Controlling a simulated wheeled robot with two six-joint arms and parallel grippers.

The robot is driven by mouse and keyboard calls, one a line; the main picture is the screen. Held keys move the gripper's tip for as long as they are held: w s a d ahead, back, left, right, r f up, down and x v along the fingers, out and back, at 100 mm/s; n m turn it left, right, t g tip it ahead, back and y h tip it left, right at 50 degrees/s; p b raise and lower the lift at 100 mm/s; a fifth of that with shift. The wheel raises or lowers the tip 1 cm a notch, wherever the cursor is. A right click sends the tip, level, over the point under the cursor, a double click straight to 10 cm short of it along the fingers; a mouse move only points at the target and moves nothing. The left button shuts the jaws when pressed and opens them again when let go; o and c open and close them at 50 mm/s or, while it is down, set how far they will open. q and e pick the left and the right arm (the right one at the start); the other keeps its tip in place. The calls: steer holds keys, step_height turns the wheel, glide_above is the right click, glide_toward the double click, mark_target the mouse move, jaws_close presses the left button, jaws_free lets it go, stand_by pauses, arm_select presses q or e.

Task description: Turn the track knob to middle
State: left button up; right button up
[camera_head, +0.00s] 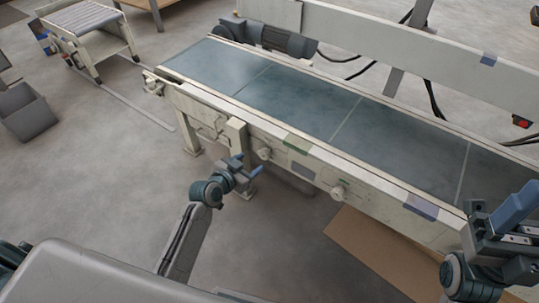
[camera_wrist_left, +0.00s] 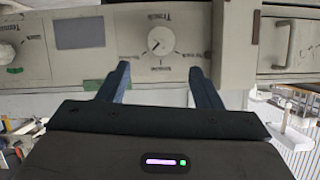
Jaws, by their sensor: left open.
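The track knob (camera_wrist_left: 161,41) is a pale round dial on the conveyor's side panel, with its lettering upside down in the left wrist view. A small dark mark on it points toward the lower left there; the surrounding labels are too blurred to read surely. In the head view the knob (camera_head: 264,153) is the left one of two. My left gripper (camera_wrist_left: 161,84) is open, its fingers apart on either side of the knob's line, short of the panel and not touching it. The left gripper (camera_head: 242,172) also shows below the knob in the head view. My right gripper (camera_head: 508,212) is at the right edge.
A second knob (camera_head: 338,192) sits farther right on the panel. A handle (camera_head: 210,131) and a support leg (camera_head: 237,140) are left of the track knob. The conveyor belt (camera_head: 300,97) is empty.

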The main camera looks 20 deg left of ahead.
mark_target(262, 154)
arm_select(q)
steer(key=b+x, duration=0.2)
steer(key=x, duration=0.7)
steer(key=shift+w+f+b, duration=0.1)
steer(key=shift+f+b, duration=0.05)
steer(key=shift+b, duration=0.15)
steer(key=shift+c, duration=0.2)
steer(key=c, duration=1)
